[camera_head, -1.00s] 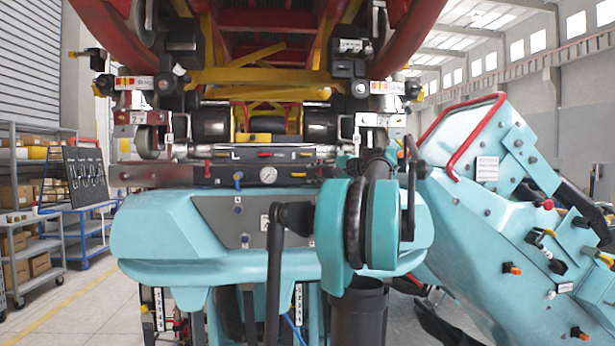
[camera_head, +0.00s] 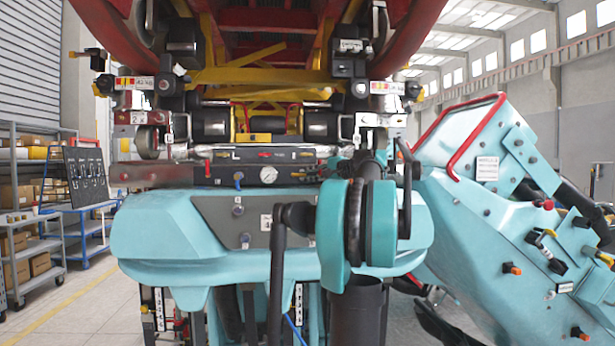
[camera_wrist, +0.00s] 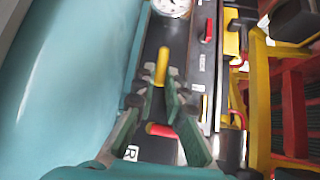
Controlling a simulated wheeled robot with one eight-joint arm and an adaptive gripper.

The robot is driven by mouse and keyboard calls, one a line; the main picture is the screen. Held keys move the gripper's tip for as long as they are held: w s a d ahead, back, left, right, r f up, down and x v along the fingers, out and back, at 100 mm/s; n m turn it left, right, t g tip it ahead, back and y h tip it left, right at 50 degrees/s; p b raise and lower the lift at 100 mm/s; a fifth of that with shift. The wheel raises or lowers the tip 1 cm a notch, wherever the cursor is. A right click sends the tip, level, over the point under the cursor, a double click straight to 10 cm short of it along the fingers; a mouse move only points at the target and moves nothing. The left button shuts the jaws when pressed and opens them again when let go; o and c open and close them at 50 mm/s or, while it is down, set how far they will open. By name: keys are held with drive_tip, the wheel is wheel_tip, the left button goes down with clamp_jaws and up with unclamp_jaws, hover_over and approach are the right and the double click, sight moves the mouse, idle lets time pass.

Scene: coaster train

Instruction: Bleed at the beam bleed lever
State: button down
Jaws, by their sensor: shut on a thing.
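A yellow lever (camera_wrist: 162,66) stands on the dark panel (camera_wrist: 150,40) in the wrist view, between the gauge and a red lever (camera_wrist: 160,130). No readable label names it as the beam bleed lever. My gripper (camera_wrist: 161,87) is shut on the yellow lever's near end, with one green finger on each side. The red lever lies nearer the camera, between the finger linkages, by a white label marked R (camera_wrist: 131,153).
A round gauge (camera_head: 269,174) is beside the yellow lever, also in the wrist view (camera_wrist: 172,6). Another red lever (camera_wrist: 209,31) is on the adjoining strip. The teal body (camera_wrist: 70,80) lies close on the left. Red and yellow train framework (camera_head: 260,76) hangs above the panel.

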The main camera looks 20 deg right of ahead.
drive_tip(key=shift+r, duration=0.1)
drive_tip(key=r+n+g+h, duration=0.2)
drive_tip(key=shift+w+a+n+g+h, duration=0.1)
drive_tip(key=shift+a+n+g+h, duration=0.2)
drive_tip(key=shift+a+n+h, duration=0.1)
drive_tip(key=n+h, duration=0.1)
drive_tip(key=a+r+g+h, duration=0.1)
drive_tip(key=n+g+h, duration=0.1)
drive_tip(key=shift+w+a+r+n+h, duration=0.2)
drive_tip(key=shift+a+r+n+h, duration=0.05)
drive_tip(key=shift+r+n+h, duration=0.1)
drive_tip(key=h, duration=0.1)
drive_tip(key=a+n+h, duration=0.1)
drive_tip(key=g+h, duration=0.1)
drive_tip(key=shift+w+a+r+n, duration=0.25)
drive_tip(key=shift+a+r+n, duration=0.1)
drive_tip(key=shift+w+a+n+g+h, duration=0.15)
drive_tip(key=shift+a+n+g+h, duration=0.3)
drive_tip(key=shift+h, duration=0.8)
drive_tip(key=shift+a, duration=0.1)
drive_tip(key=c, duration=1.6)
unclamp_jaws()
